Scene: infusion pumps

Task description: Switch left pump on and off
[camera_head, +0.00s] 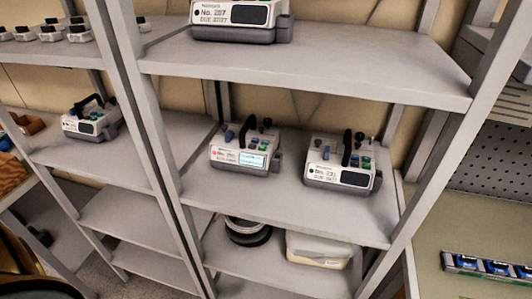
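The left pump (232,155) stands upright on the middle shelf of the central rack. It is a white and grey box with a black handle, and blue and green parts show on its top. Its small screen is lit pale cyan. The right pump (338,166) stands beside it on the same shelf, with a gap between them. It has a similar black handle and its screen is dark. Neither of my grippers is in view, and nothing is touching the pumps.
The shelf (290,208) is bare in front of the pumps. Rack posts (163,190) stand at both sides. The upper shelf (300,70) holds another pump (240,20). A further pump (90,122) is on the left rack. A black-and-white round item (247,232) lies below.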

